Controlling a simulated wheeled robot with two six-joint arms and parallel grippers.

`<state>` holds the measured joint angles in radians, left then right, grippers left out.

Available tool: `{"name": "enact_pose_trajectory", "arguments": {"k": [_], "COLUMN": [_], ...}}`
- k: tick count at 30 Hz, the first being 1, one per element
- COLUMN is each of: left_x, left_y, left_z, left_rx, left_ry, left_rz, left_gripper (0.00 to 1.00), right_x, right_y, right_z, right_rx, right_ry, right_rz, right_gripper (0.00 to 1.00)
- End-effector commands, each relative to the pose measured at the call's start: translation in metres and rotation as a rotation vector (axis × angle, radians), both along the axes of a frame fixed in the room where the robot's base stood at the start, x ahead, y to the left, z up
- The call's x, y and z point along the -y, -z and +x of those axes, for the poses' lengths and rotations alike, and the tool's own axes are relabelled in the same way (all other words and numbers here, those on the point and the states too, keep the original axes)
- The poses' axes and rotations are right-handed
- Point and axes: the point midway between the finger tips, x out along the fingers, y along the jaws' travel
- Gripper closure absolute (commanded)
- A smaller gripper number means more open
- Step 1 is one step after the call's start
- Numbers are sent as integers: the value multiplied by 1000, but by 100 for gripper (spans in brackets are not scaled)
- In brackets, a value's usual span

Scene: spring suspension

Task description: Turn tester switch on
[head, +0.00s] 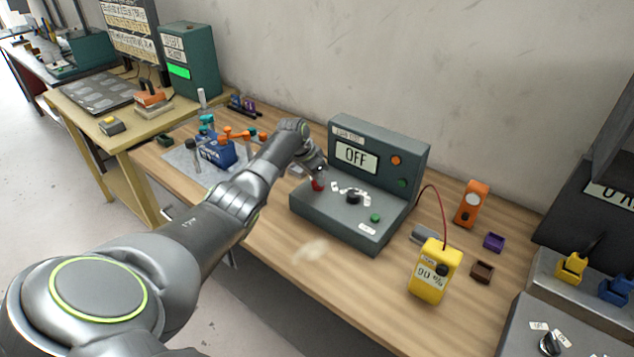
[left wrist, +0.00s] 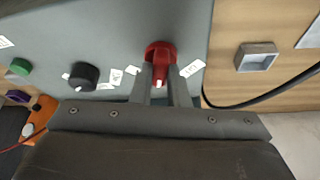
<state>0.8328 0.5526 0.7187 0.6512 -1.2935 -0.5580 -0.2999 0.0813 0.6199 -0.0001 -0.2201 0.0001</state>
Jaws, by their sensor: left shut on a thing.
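The tester (head: 345,225) is a dark grey-green box on the wooden bench, with a display (head: 356,157) that reads OFF. Its red rotary switch (head: 317,185) is at the left of the sloped panel. My left gripper (head: 316,172) reaches it from the upper left. In the left wrist view the fingers (left wrist: 167,85) are shut on the red switch (left wrist: 160,52), which shows between and beyond them. A black knob (left wrist: 84,76) and a green button (left wrist: 20,67) sit on the same panel, with white labels beside the knob and the switch. My right gripper is not in view.
A yellow meter (head: 434,272) with a red lead stands right of the tester. An orange device (head: 471,204), a purple bin (head: 494,242) and a brown bin (head: 482,271) are near it. A blue fixture (head: 217,152) is on the left. The bench front is mostly clear.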

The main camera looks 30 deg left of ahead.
Motion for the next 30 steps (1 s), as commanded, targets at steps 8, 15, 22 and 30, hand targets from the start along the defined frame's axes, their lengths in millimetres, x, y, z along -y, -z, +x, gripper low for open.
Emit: {"name": "enact_pose_trajectory", "arguments": {"k": [8,15,22,30], "left_x": [-2,-2,-3,-3], "left_y": [5,4,1,-1], "left_z": [2,3,3,3], "left_rx": [5,5,3,2], "left_ry": [248,419,517,561], "left_rz": [1,1,2,2], "left_gripper": [100,100,100,100], "right_x": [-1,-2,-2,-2], "right_y": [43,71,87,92], "right_z": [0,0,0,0], "right_rx": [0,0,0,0], "right_ry": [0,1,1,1], "right_rz": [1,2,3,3], "right_gripper": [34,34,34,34]}}
